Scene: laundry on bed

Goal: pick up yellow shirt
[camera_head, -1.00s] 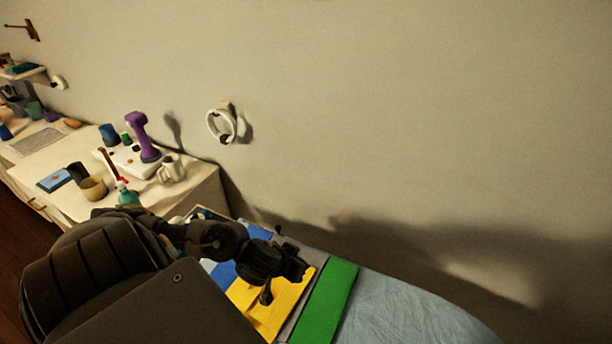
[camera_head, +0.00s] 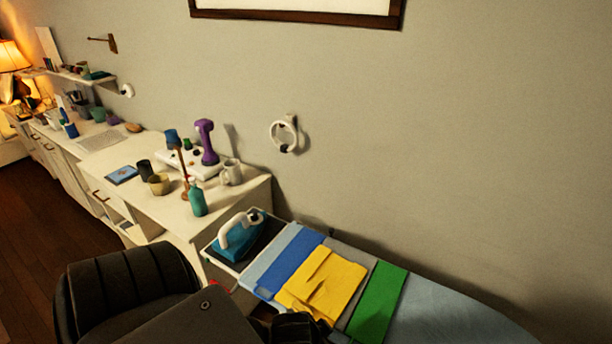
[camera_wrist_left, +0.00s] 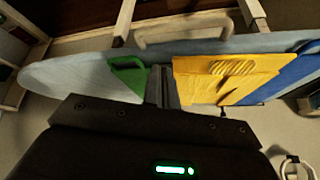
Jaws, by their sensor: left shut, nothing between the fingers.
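The yellow shirt (camera_head: 338,284) lies folded flat on the ironing board (camera_head: 440,318), between a blue folded cloth (camera_head: 293,258) and a green one (camera_head: 380,299). My left arm comes in along the bottom of the head view; its front end sits just in front of the shirt, with the fingertips hard to make out. In the left wrist view, my left gripper (camera_wrist_left: 162,88) is shut and empty, between the green cloth (camera_wrist_left: 128,77) and the yellow shirt (camera_wrist_left: 222,77). Whether it touches either cannot be told. My right gripper is out of view.
An iron (camera_head: 240,235) stands at the board's left end. The wall with a white ring holder (camera_head: 285,134) closes off the back.

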